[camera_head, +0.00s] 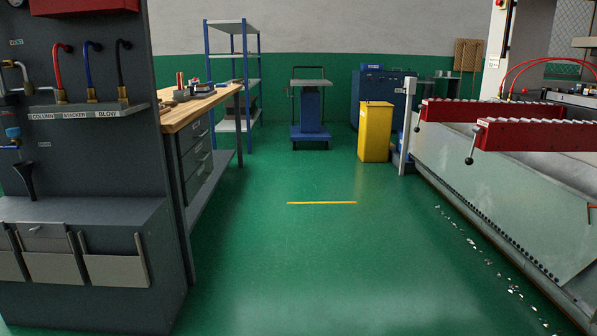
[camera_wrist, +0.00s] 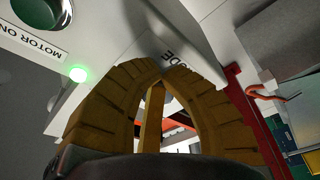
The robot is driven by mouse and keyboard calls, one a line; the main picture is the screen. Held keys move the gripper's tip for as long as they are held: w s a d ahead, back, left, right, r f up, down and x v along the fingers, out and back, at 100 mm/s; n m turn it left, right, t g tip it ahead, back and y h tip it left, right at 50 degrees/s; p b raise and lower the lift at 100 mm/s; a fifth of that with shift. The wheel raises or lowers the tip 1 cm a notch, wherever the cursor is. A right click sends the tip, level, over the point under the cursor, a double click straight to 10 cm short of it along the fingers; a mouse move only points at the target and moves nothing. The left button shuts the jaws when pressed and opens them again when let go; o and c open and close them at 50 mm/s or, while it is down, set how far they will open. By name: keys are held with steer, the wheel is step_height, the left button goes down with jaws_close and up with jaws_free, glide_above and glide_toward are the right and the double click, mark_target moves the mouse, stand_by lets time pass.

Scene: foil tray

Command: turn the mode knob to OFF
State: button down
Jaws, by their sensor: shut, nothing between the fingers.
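My gripper (camera_wrist: 158,78) shows only in the wrist view. Its two ribbed, brown-yellow fingers curve in and meet at the tips, shut with nothing between them. Just beyond the tips is a pale panel (camera_wrist: 115,28) with a label (camera_wrist: 183,52) on which the letters "ODE" show; the fingertips hide part of it. I cannot make out the mode knob or its setting; it may be behind the fingertips. I cannot tell whether the fingers touch the panel. The head view shows neither my gripper nor the knob.
A lit green lamp (camera_wrist: 77,73) and a "MOTOR ON" label (camera_wrist: 33,38) are left of the fingers. A red-orange hooked handle (camera_wrist: 272,93) is at the right. In the head view, a workbench (camera_head: 205,100) stands left, a machine (camera_head: 500,195) right, with clear green floor (camera_head: 300,260) between.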

steer(key=shift+s+r, duration=0.25)
steer(key=shift+r, duration=0.25)
steer(key=shift+s+r, duration=0.2)
steer(key=shift+r, duration=0.25)
stand_by(0.4)
steer(key=shift+s, duration=0.25)
stand_by(0.6)
